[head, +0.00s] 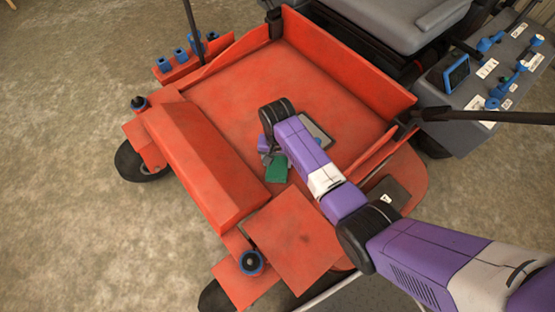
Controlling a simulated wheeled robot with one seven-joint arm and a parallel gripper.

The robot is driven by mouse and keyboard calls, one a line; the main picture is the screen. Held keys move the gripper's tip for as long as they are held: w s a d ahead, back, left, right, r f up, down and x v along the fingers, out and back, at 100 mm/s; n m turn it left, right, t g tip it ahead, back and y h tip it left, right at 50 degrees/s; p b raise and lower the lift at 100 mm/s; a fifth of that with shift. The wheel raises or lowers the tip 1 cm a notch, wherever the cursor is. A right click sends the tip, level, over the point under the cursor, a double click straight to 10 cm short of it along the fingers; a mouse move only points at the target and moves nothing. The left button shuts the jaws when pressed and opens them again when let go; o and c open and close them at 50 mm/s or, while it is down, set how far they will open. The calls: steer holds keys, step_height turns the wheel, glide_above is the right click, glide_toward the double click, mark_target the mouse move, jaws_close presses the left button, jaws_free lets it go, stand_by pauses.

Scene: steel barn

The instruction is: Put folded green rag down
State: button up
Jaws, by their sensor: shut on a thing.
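The folded green rag (277,169) shows as a small dark green patch at the end of my arm. My gripper (271,157) is shut on the rag, over the red metal floor (245,100) of a machine's footwell. My purple arm hides most of the gripper and part of the rag. I cannot tell whether the rag touches the floor below it.
A grey flat item (320,133) lies partly hidden just right of my wrist. Raised red walls (345,60) bound the footwell. A grey seat (395,20) stands at the back, and a grey console (490,75) with a blue screen is at right. The footwell's left part is clear.

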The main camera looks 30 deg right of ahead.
mark_target(277, 161)
steer(key=o, duration=1.3)
step_height(277, 161, up, 12)
steer(key=p, duration=0.4)
steer(key=shift+r, duration=0.15)
